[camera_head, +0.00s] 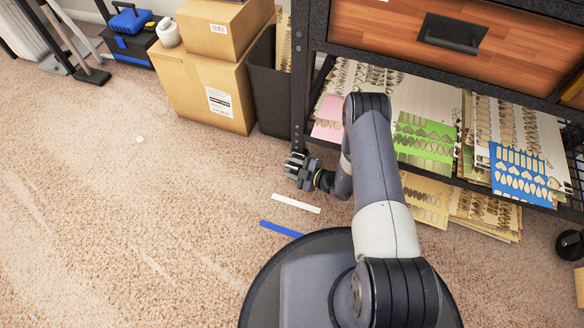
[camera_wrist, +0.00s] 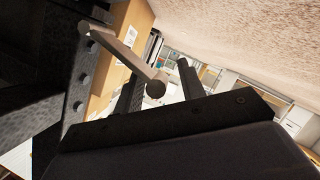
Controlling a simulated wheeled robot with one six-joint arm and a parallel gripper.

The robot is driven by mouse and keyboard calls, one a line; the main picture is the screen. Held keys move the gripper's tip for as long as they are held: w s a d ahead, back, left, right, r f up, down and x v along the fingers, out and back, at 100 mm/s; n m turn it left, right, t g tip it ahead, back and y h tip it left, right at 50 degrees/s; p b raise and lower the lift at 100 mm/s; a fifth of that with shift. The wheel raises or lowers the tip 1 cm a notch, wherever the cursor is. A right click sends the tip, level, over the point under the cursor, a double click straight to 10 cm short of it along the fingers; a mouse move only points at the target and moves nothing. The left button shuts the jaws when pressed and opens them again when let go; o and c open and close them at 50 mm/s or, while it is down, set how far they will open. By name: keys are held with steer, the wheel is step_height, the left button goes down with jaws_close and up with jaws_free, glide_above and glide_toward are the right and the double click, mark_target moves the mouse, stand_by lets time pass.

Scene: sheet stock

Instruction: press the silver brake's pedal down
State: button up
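My gripper (camera_head: 301,170) hangs low over the carpet, beside the front left post of the black shelf unit. In the wrist view its two dark fingers (camera_wrist: 160,86) stand apart, so it looks open, with nothing clearly held. A grey rod with a rounded end (camera_wrist: 130,62) crosses in front of the left finger. I cannot tell whether it is part of a pedal or whether it touches the finger. I cannot clearly make out a silver brake or its pedal in either view. Grey and dark metal stands (camera_head: 62,40) at the far upper left are cut off by the frame.
A white strip (camera_head: 296,203) and a blue strip (camera_head: 280,229) lie on the carpet. The left carpet is open.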

jaws_close()
stand_by(0.3)
steer(key=shift+s+f, duration=0.15)
steer(key=shift+s, duration=0.05)
